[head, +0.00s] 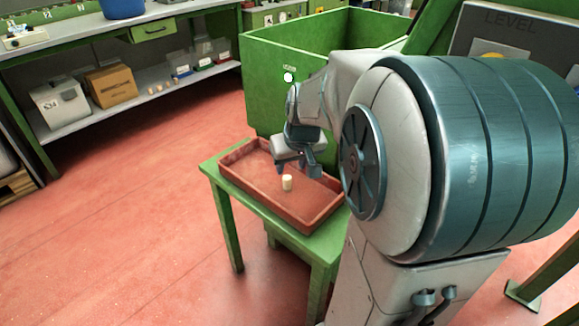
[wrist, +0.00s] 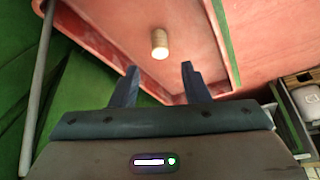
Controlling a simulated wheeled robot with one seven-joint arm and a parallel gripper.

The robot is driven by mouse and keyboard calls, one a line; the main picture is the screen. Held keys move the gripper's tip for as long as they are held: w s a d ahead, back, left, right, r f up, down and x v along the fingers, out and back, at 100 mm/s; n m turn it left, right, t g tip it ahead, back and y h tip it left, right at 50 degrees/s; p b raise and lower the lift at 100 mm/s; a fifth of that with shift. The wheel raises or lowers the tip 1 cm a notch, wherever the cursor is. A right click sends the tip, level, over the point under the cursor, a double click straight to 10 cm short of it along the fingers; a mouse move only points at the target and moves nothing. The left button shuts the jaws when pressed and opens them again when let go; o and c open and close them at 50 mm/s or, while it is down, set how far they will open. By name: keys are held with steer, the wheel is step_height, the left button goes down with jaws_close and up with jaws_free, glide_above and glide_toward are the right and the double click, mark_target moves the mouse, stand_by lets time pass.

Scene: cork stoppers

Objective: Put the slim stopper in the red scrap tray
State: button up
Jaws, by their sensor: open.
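A pale cork stopper (head: 287,183) stands upright on the floor of the red tray (head: 247,177). In the wrist view the stopper (wrist: 159,44) is beyond my fingertips, with clear space between it and both fingers. The red tray's rim (wrist: 231,55) also shows there. My gripper (head: 297,172) is over the tray, close to the stopper in the head view. In the wrist view my gripper (wrist: 160,82) is open, with nothing between its two dark fingers.
The tray sits on a small green table (head: 227,195). A large green bin (head: 290,45) stands behind it. At the back left, a shelf (head: 135,98) holds a cardboard box (head: 111,86), a grey box (head: 60,103) and several small stoppers. Red floor lies open to the left.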

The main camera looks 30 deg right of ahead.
steer(key=s+a+f+g, duration=0.1)
steer(key=s+a, duration=0.4)
steer(key=s, duration=0.3)
steer(key=s+a+f+n+g, duration=0.1)
steer(key=s+a+g, duration=0.1)
steer(key=s+a, duration=0.4)
steer(key=shift+s+a+f+g+p, duration=0.3)
steer(key=shift+s+p, duration=0.15)
steer(key=shift+s, duration=0.45)
